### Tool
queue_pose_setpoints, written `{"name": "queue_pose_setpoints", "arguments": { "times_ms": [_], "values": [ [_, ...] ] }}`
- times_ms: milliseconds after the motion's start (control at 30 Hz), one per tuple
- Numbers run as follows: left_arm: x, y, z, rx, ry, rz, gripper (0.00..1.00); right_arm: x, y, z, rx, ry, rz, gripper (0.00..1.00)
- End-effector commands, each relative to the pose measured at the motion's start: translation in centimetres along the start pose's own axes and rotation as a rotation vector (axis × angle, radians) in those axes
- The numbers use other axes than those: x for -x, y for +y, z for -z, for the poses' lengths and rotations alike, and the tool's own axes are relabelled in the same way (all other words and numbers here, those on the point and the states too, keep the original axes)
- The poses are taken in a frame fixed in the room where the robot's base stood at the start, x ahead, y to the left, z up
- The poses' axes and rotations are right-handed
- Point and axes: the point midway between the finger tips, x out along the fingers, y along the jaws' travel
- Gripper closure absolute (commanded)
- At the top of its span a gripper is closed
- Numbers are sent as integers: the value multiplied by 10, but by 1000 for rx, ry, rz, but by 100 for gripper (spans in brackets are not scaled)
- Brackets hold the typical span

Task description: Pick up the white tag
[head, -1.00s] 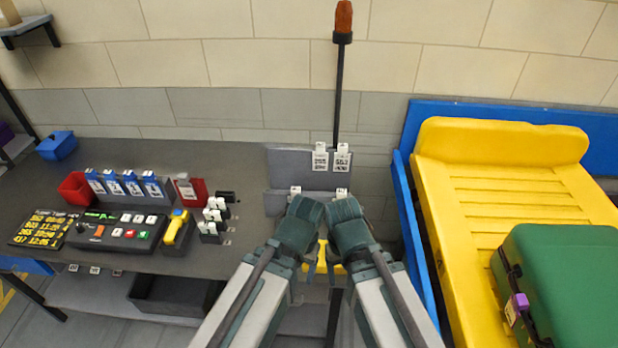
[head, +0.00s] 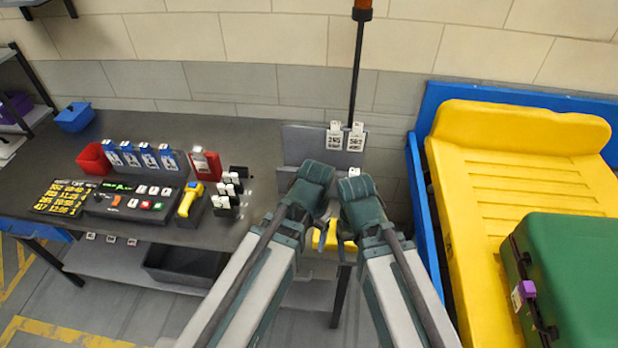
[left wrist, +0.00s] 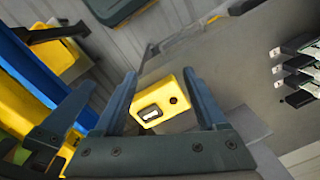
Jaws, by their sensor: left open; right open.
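Two white tags with printed numbers, a left one (head: 334,136) and a right one (head: 356,137), hang on the grey upright panel behind my grippers. Part of another white tag (head: 354,172) shows lower on that panel, partly hidden by my arms. Small white tags (head: 232,178) stand in black holders on the table to the left; the holders also show at the right edge of the left wrist view (left wrist: 312,82). My left gripper (head: 322,228) is open and empty, above a yellow box (left wrist: 165,100) with a small white label. My right gripper (head: 347,240) is open, close beside it.
The table (head: 250,135) holds a yellow scanner (head: 188,198), a button panel (head: 135,200), a red bin (head: 94,158) and blue-and-white tags (head: 148,157). On the right, a green suitcase (head: 575,270) lies on a yellow tray (head: 480,180) in a blue frame (head: 422,210).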

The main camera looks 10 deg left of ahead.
Motion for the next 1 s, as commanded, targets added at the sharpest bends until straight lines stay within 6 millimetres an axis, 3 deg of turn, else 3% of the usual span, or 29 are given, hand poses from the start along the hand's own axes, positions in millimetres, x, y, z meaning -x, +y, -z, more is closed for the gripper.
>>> {"name": "queue_pose_setpoints", "arguments": {
  "times_ms": [33, 200, 400, 500, 700, 1000],
  "values": [
    [11, -12, 26, -62, 11, -27, 26, 10, 1, -1, -1, 0, 0, 27],
    [35, -57, 93, -380, 95, -132, 26, 30, 3, -2, -2, 0, 1, 27],
    [62, -124, 158, -743, 257, -193, 26, 51, 5, -3, -4, 0, 1, 27],
    [74, -156, 181, -886, 336, -192, 26, 58, 5, -3, -5, 0, 1, 27],
    [86, -196, 203, -1065, 437, -170, 26, 66, 6, -4, -6, 0, 1, 27],
    [86, -202, 206, -1112, 462, -160, 26, 64, 6, -4, -6, 0, 1, 27]
  ]
}}
